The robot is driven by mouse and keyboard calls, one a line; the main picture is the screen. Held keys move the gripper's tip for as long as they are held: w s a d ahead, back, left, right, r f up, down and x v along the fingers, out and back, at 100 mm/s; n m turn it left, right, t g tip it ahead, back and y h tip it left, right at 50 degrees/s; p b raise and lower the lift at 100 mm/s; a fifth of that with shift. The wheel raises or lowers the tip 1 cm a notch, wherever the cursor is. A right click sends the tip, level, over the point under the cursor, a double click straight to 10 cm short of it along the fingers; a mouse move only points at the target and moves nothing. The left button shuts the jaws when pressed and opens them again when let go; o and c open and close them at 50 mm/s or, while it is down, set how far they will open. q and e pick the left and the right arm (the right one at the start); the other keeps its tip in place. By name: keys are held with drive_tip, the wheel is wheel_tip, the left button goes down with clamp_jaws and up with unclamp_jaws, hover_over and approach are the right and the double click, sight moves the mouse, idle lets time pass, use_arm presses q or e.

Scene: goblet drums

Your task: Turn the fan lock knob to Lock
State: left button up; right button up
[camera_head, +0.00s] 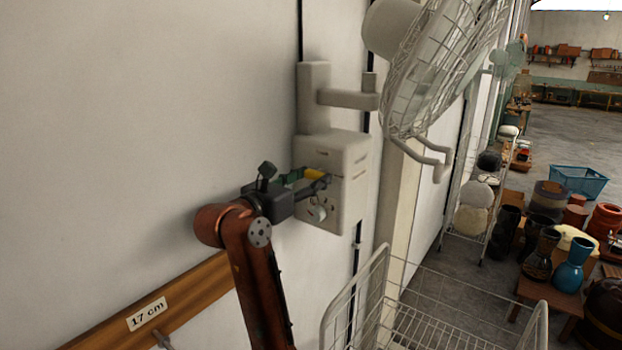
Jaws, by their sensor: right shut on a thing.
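A pale control box (353,180) is fixed to the wall under the wall fan (440,70). My right gripper (322,183) is at the box's front left face, shut on a small part there. That part looks to be the fan lock knob, but the fingers hide it, so its turn angle cannot be read. A yellow and green strip shows just above the fingers. A pale round dial (318,213) is on the same face just below the fingertips. My left gripper is not in view.
A white wire basket (440,310) stands below and right of the box. The fan's bracket (345,98) and caged head hang above. Drums and a blue crate (578,181) stand farther right.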

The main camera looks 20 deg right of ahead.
drive_tip(key=c, duration=0.4)
drive_tip(key=shift+c, duration=0.2)
drive_tip(key=shift+m, duration=0.3)
drive_tip(key=m, duration=0.3)
drive_tip(key=shift+m+b, duration=0.4)
drive_tip(key=m, duration=0.3)
drive_tip(key=shift+m+b, duration=0.3)
drive_tip(key=m+b, duration=0.1)
drive_tip(key=m, duration=0.4)
drive_tip(key=shift+m+b, duration=0.65)
drive_tip(key=shift+m, duration=1.75)
drive_tip(key=shift+r, duration=0.1)
